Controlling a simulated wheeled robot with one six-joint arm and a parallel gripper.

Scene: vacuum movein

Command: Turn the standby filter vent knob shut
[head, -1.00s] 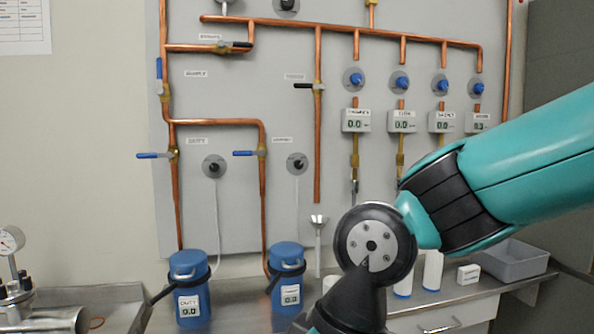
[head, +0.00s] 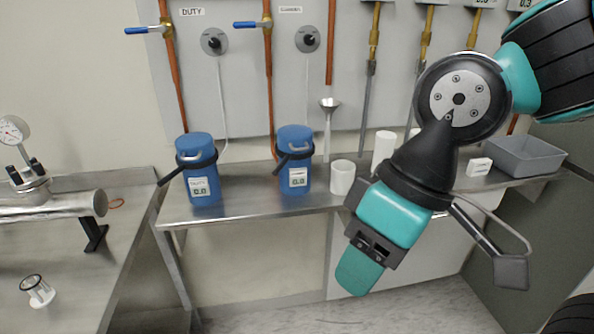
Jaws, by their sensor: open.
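The standby filter vent knob (head: 307,38) is a small black knob on a round grey plate on the wall panel, below a partly legible label and above the right blue canister (head: 295,160). A similar duty knob (head: 214,41) is to its left, under the DUTY label. The knob's exact turn position is too small to tell.
A left blue canister (head: 200,170) and the right one stand on the steel bench (head: 245,205). Copper pipes with blue-handled valves (head: 252,25) flank the knobs. A gauge assembly (head: 45,203) occupies the left bench.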

